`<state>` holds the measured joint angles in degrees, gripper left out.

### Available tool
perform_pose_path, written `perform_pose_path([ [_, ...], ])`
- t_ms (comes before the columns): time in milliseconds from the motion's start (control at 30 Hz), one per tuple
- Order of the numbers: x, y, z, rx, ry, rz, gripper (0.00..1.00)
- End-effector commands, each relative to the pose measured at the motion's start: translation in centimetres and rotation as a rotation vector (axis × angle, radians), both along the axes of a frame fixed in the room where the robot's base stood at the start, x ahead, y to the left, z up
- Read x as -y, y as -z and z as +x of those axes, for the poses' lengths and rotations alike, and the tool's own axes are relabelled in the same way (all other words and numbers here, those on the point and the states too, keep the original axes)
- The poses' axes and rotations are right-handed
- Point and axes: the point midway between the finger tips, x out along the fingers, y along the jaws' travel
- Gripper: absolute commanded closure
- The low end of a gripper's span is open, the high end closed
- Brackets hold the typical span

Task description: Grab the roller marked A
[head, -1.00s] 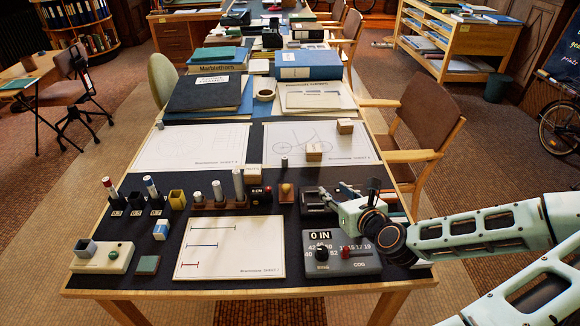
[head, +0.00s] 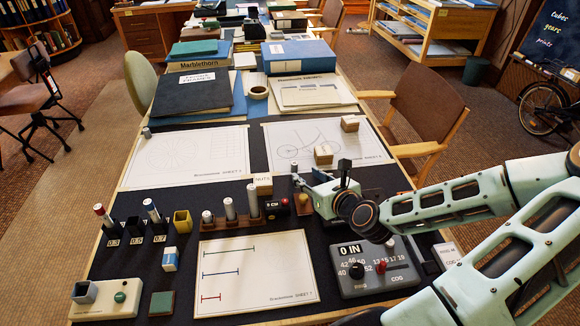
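No letter A is legible on any roller-like piece. A small dark cylinder (head: 295,168) stands upright on the dark mat, just behind and left of my gripper. Another small grey cylinder (head: 147,132) stands at the table's left edge by the left sheet. Several pale upright cylinders (head: 229,209) stand in a wooden rack left of centre.
A grey dial box (head: 375,285) marked "0 IN" sits under my arm. Wooden blocks (head: 323,155) lie on the bicycle drawing (head: 285,133). A paper sheet (head: 300,290) lies in front. Pen holders (head: 135,228) stand at left. A chair (head: 425,110) stands at the right.

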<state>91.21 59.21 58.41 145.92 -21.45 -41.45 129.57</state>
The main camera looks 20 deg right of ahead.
Motion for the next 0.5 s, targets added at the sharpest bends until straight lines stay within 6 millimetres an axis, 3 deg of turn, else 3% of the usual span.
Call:
perform_pose_path([
  [500, 0.0, 1.4, 2.1, 0.002, 0.000, -0.004, 0.64],
])
